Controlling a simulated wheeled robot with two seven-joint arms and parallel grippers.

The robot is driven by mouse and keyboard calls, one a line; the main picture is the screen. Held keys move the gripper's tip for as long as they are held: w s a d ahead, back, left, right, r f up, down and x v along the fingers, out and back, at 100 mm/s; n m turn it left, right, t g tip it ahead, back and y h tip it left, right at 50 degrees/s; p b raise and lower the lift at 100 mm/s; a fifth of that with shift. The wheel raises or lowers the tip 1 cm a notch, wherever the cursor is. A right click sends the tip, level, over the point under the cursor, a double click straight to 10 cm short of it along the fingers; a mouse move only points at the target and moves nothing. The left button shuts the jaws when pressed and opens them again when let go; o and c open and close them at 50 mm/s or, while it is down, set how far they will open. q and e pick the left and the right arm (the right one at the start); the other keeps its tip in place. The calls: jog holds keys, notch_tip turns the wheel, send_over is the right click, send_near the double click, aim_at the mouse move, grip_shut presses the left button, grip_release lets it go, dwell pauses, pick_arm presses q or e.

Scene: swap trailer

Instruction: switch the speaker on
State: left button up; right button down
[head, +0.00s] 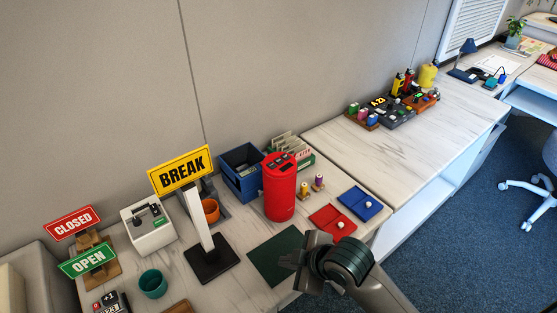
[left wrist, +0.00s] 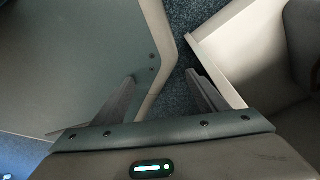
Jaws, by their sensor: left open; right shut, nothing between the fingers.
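The speaker is most likely the red upright cylinder (head: 280,195) on the table in the head view. Its top face is dark with small controls, too small to read. My right gripper (head: 298,260) is shut and empty, in front of the cylinder and apart from it, near the dark green mat. My left gripper (left wrist: 165,88) is open and empty in the left wrist view, with dark carpet and pale furniture edges beyond its fingers. It does not show in the head view.
A dark green mat (head: 275,258) lies in front of the cylinder. A yellow BREAK sign (head: 180,169) stands left, a blue bin (head: 240,180) behind. Two small spools (head: 304,190), a red tray (head: 330,222) and a blue tray (head: 362,204) are right.

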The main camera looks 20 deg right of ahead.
jog(key=w+a+r+n+t+y, duration=0.1)
jog(key=w+r+n+y, duration=0.1)
jog(key=w+r+n, duration=1.1)
pick_arm(q)
jog(key=shift+s+a, duration=0.15)
jog(key=shift+s, duration=0.15)
pick_arm(e)
jog(key=w+d+r+n, duration=0.3)
jog(key=r, duration=0.4)
jog(key=w+d+r+n+h, duration=0.1)
jog(key=w+d+r+n, duration=0.2)
jog(key=r, duration=0.4)
jog(key=shift+w+r+t, duration=0.3)
jog(key=shift+w, duration=0.25)
pick_arm(q)
jog(key=shift+w, duration=0.1)
pick_arm(e)
jog(key=shift+a, duration=0.1)
